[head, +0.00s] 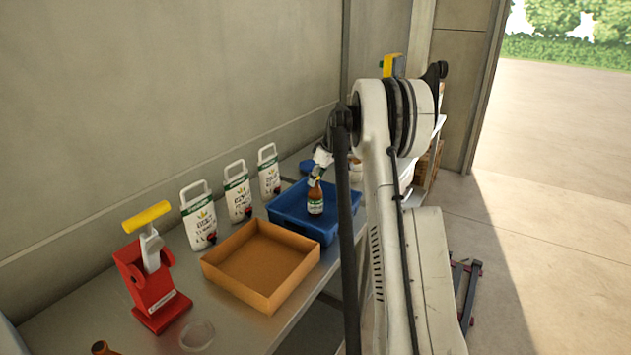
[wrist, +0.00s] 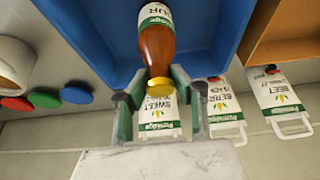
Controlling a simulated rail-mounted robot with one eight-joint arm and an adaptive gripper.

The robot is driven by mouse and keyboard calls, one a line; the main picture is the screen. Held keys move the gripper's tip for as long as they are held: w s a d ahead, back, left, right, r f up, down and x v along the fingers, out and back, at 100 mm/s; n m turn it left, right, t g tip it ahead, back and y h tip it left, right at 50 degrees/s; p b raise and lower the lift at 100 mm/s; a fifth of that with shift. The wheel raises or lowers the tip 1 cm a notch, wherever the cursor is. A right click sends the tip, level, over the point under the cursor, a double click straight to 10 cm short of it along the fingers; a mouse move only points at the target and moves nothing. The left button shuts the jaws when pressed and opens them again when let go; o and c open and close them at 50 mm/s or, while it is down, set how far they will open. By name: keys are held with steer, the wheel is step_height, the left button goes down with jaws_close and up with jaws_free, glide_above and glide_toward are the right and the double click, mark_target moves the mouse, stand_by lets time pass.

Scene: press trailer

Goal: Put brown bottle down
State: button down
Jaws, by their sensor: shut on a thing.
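The brown bottle (head: 315,199) has a white and green label and stands upright within the outline of the blue tray (head: 290,226). In the wrist view the bottle (wrist: 157,46) shows its yellow cap towards me, with the blue tray (wrist: 90,30) behind it. My gripper (head: 320,170) is at the top of the bottle. In the wrist view my gripper (wrist: 160,84) has its fingers on both sides of the neck, shut on it. I cannot tell whether the bottle's base touches the tray floor.
An empty orange-brown box (head: 262,262) stands in front of the tray. Several white juice pouches (head: 198,222) line the wall side. A red press with a yellow handle (head: 152,285), a clear round dish (head: 197,335) and another brown bottle (head: 102,348) are nearer. Coloured lids (wrist: 44,99) lie beside the tray.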

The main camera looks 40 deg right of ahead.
steer(key=shift+f, duration=0.65)
steer(key=c, duration=1.5)
jaws_free()
